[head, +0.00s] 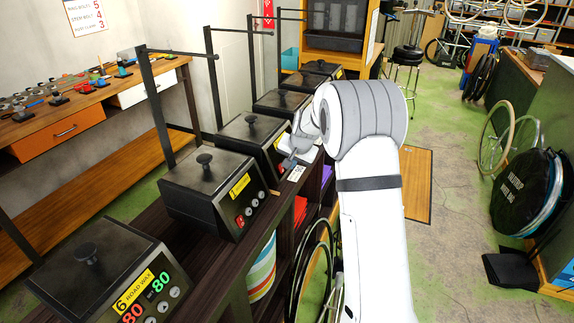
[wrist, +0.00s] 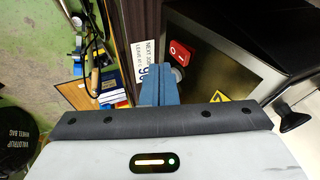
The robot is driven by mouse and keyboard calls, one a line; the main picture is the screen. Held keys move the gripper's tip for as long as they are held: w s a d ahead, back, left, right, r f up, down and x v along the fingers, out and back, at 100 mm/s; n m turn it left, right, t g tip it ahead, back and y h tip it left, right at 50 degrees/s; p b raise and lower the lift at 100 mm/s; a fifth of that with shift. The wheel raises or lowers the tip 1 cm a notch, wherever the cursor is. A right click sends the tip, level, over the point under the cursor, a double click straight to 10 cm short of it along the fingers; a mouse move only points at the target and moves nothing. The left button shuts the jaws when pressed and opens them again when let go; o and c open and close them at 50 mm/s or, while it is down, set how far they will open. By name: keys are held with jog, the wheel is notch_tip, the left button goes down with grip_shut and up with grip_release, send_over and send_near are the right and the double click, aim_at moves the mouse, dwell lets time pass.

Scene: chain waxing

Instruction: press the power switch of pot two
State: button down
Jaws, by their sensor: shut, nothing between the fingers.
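A row of black wax pots stands on a dark shelf. My gripper (head: 289,161) is at the front panel of the third pot from the near end (head: 252,132); I cannot read this pot's number. In the wrist view the closed blue fingers (wrist: 159,92) point at the panel of this pot (wrist: 235,55), beside a round grey button (wrist: 178,74). A red power switch (wrist: 180,53) sits just beyond the button. The fingertips look close to the panel, but I cannot tell whether they touch it. My arm hides part of the panel in the head view.
The nearest pot (head: 97,262) is labelled 6 ROAD WAX and has lit displays. Another pot (head: 208,180) stands between it and my gripper. Black uprights rise behind the pots. A white card (wrist: 145,65) is on the shelf edge. The floor to the right is mostly open.

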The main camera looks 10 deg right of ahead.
jog(key=s+d+r+b, duration=0.2)
jog(key=s+d+r, duration=0.3)
jog(key=s+r, duration=0.2)
jog(key=shift+r, duration=0.45)
jog(key=shift+s, duration=0.1)
jog(key=s+a+n+g, duration=0.1)
jog(key=s+a+n, duration=0.1)
jog(key=s, duration=1.6)
jog(key=s+a+n+g+h, duration=0.1)
jog(key=s+a+n, duration=0.2)
jog(key=s, duration=1.5)
jog(key=shift+a+f+n, duration=0.15)
jog(key=shift+f+n, duration=0.05)
jog(key=shift+n, duration=0.3)
